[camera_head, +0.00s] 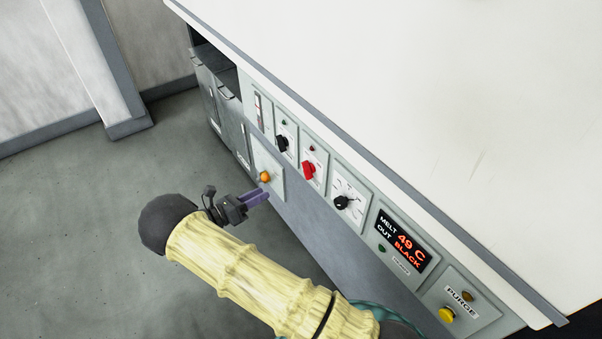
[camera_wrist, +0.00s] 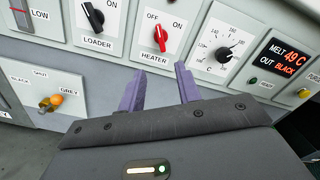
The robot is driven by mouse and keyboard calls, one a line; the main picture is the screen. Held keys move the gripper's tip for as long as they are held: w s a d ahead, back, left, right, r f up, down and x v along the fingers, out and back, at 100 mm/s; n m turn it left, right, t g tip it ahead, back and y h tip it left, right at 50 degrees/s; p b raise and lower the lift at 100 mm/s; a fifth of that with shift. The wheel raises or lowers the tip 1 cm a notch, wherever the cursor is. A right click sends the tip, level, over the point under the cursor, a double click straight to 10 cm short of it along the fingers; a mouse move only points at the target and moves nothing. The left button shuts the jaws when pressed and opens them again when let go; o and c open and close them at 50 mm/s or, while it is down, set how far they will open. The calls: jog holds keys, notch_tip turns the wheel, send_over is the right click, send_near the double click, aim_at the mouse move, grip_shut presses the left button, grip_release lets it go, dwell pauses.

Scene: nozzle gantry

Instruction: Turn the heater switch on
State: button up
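The heater switch is a red rotary knob (camera_wrist: 160,38) on a pale plate marked OFF at its upper left, ON at its upper right and HEATER below. Its pointer leans up and left, toward OFF. In the head view the red knob (camera_head: 308,170) sits on the panel under a small dark red lamp (camera_head: 312,149). My gripper (camera_wrist: 159,69) has its two purple fingers apart with nothing between them. The fingers point at the panel just below the heater plate, apart from the knob. In the head view my gripper (camera_head: 266,195) is left of and below the knob.
The black loader knob (camera_wrist: 93,16) is left of the heater; a black temperature dial (camera_wrist: 224,54) is right. An orange-tipped lever (camera_wrist: 55,100) sticks out lower left. A display (camera_head: 403,242) reads MELT 49 C, OUT BLACK. The white top (camera_head: 400,90) overhangs the panel.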

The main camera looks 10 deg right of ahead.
aim_at(308, 169)
jog(key=x, duration=1.6)
jog(key=shift+s+d, duration=0.1)
jog(key=c, duration=0.6)
